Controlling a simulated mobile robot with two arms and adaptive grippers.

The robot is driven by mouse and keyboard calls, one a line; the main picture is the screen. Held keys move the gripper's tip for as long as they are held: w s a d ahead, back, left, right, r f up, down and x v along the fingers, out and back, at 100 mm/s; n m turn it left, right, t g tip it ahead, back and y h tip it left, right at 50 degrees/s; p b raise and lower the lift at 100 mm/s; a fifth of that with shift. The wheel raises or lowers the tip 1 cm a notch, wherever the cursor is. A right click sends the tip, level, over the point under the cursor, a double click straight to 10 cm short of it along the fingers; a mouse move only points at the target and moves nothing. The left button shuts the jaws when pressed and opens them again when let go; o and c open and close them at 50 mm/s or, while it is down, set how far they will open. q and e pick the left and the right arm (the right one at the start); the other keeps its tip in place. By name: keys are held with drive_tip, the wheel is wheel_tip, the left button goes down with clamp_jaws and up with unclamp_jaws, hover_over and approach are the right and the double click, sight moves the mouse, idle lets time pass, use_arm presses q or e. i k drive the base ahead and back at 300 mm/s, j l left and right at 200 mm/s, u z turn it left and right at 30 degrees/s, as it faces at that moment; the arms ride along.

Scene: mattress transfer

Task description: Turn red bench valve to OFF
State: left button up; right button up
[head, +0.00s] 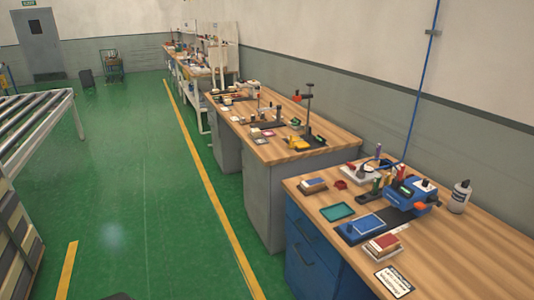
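I cannot make out a red bench valve for certain. A small red part (340,184) lies on the near workbench (468,238), left of the blue device (410,192); it is too small to tell whether it is a valve. Another small red part (297,97) is at the upright stand on the middle bench (262,152). A blue pipe (418,95) runs down the wall to behind the near bench's tools. No valve setting can be read. Neither of my grippers is in view.
A roller conveyor (36,117) stands at the left. The green floor (145,180) between it and the yellow line is clear.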

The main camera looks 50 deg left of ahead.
sight(352, 167)
drive_tip(key=i+j+u, duration=0.25)
drive_tip(key=i+u, duration=0.15)
drive_tip(key=i+j+u, duration=0.1)
drive_tip(key=i+u, duration=0.3)
drive_tip(key=i, duration=0.45)
drive_tip(key=j+z, duration=0.1)
drive_tip(key=z, duration=0.25)
drive_tip(key=i+j+z, duration=0.1)
drive_tip(key=z, duration=0.25)
drive_tip(key=j+z, duration=0.2)
drive_tip(key=z, duration=0.15)
